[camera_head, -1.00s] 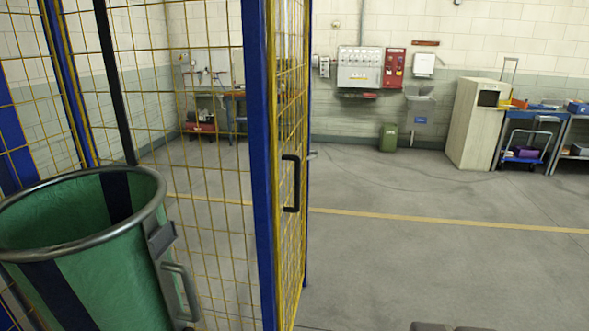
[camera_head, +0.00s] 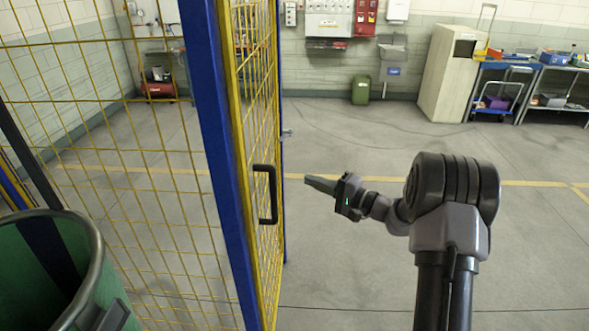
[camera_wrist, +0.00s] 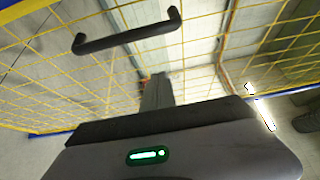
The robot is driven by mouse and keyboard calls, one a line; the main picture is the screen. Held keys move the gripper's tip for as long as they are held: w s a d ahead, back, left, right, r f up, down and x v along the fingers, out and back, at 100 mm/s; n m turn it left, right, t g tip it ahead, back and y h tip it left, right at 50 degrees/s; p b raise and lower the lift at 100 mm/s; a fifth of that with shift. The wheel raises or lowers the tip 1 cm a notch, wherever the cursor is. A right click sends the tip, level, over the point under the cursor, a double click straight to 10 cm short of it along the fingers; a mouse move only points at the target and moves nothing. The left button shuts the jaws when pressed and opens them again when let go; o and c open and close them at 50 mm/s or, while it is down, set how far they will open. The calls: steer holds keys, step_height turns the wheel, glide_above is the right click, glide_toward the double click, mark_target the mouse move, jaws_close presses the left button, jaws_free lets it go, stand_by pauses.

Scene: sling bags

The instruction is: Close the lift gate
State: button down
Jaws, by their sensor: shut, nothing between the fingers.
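The lift gate (camera_head: 257,120) is a yellow mesh panel, standing swung open at an angle beside the blue post (camera_head: 215,130). Its black bar handle (camera_head: 266,194) faces the camera side, and a small latch (camera_head: 287,132) sticks out at its far edge. My gripper (camera_head: 308,180) is shut and empty, to the right of the gate and apart from the handle. In the wrist view the black handle (camera_wrist: 127,36) shows at upper left, in front of the yellow mesh, with my gripper's fingers (camera_wrist: 157,85) below it.
A beige cabinet (camera_head: 447,80), a green bin (camera_head: 361,89) and a trolley (camera_head: 495,103) stand at the back.

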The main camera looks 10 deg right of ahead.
steer(key=w+a, duration=0.3)
steer(key=a, duration=0.5)
steer(key=shift+s+f, duration=0.1)
